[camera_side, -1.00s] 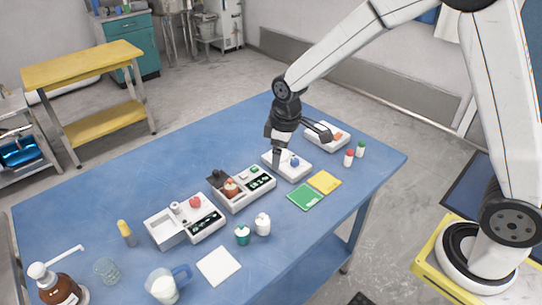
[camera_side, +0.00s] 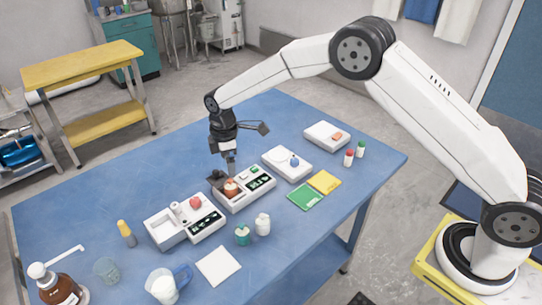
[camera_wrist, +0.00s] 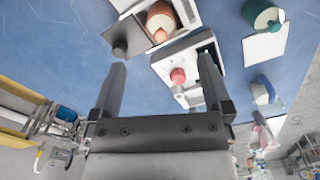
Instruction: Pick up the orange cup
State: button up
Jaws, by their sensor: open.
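The orange cup (camera_side: 231,188) sits on the middle white device (camera_side: 256,189) on the blue table, just below my gripper (camera_side: 231,166) in the side view. In the wrist view the orange-brown cup (camera_wrist: 160,18) is near the top, beyond the fingertips and apart from them. My gripper (camera_wrist: 163,72) is open with nothing between its fingers.
A white device with a red knob (camera_side: 195,202) stands to the left, and one with a blue knob (camera_side: 294,162) to the right. Green and white small bottles (camera_side: 242,235) stand in front. A dark plate (camera_side: 217,180) lies beside the cup. The back left tabletop is clear.

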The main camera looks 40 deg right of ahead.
aim_at(230, 181)
jog(key=shift+f, duration=0.1)
jog(key=shift+f, duration=1.2)
jog(key=shift+f, duration=0.1)
jog(key=shift+f, duration=2.5)
grip_shut()
jog(key=shift+r, duration=0.2)
